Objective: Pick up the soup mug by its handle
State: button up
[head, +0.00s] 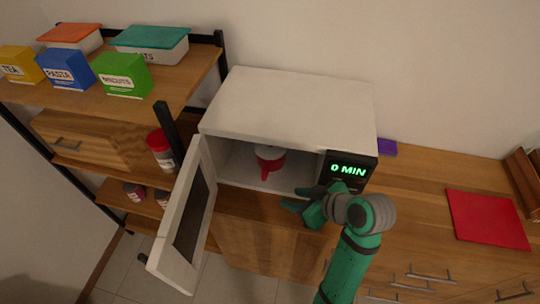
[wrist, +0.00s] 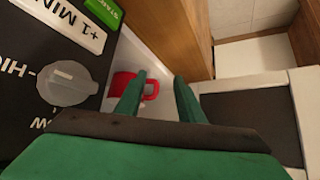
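The soup mug (head: 270,163), red outside with a pale top, stands inside the open microwave (head: 290,105), its handle (head: 265,174) toward the front opening. In the wrist view the red mug (wrist: 119,84) is partly covered by the left finger, and its handle (wrist: 152,87) shows between my two fingers. My green gripper (head: 291,199) is open and empty, just outside the opening, to the right of the mug and below the control panel. The fingers (wrist: 160,88) are apart in the wrist view. I see no contact with the mug.
The microwave door (head: 185,220) hangs open to the left. The control panel (head: 348,171) reads 0 MIN, close to my gripper. A shelf (head: 150,95) with boxes and jars stands at left. A red board (head: 487,219) lies on the counter at right, which has clear room.

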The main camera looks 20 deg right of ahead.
aim_at(264, 176)
jog(key=w+a, duration=0.1)
jog(key=w, duration=0.2)
jog(key=w+a, duration=0.1)
jog(key=w, duration=0.2)
jog(key=w+a, duration=0.1)
jog(key=w, duration=0.2)
jog(key=shift+a, duration=0.2)
jog(key=shift+x, duration=2.65)
jog(key=shift+r, duration=0.15)
grip_shut()
